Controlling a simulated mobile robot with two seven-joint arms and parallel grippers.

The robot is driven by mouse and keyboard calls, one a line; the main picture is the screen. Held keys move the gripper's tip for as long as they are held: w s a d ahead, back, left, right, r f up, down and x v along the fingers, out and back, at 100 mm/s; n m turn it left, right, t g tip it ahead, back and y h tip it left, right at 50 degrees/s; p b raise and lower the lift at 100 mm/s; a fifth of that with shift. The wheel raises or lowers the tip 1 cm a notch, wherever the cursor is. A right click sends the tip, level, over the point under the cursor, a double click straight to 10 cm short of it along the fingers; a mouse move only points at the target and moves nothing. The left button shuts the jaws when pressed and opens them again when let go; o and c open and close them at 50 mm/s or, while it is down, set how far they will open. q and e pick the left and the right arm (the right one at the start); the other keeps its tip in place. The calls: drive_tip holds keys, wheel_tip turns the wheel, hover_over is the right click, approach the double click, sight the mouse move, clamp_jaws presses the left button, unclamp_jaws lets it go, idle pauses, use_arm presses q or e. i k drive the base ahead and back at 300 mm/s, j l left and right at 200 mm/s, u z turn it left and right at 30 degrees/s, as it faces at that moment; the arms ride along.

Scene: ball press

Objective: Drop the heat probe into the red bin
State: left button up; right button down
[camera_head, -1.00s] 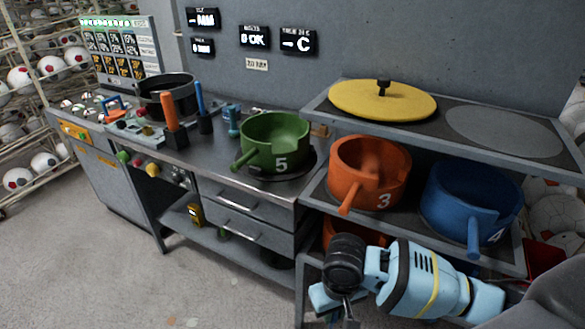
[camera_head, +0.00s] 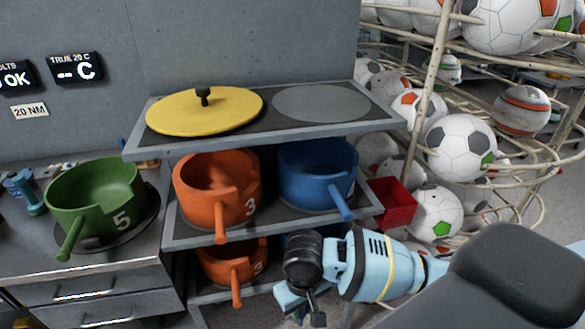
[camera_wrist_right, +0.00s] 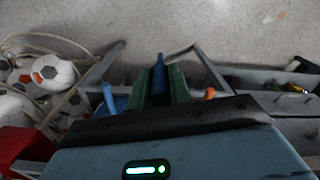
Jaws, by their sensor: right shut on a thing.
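The red bin (camera_head: 392,203) is a small open box to the right of the shelf unit, beside the ball rack. It also shows at the left edge of the right wrist view (camera_wrist_right: 24,145). My right gripper (camera_head: 305,302) is in front of the lower shelves, left of and lower in the picture than the bin. In the right wrist view its green fingers (camera_wrist_right: 159,88) are shut on a slim blue thing, which I take to be the heat probe (camera_wrist_right: 158,74). In the head view the held thing is mostly hidden. My left gripper is not in view.
Orange pots (camera_head: 215,190) and a blue pot (camera_head: 315,178) sit on the shelves, handles sticking out. A yellow lid (camera_head: 205,112) lies on top. A green pot (camera_head: 95,200) stands on the counter at left. A rack of footballs (camera_head: 460,147) is behind the bin.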

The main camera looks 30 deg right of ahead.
sight(388, 202)
drive_tip(key=i+j+z, duration=0.2)
drive_tip(key=z, duration=0.25)
drive_tip(key=i+j+z, duration=0.15)
drive_tip(key=z, duration=0.25)
drive_tip(key=k+j, duration=0.05)
drive_tip(key=j, duration=0.05)
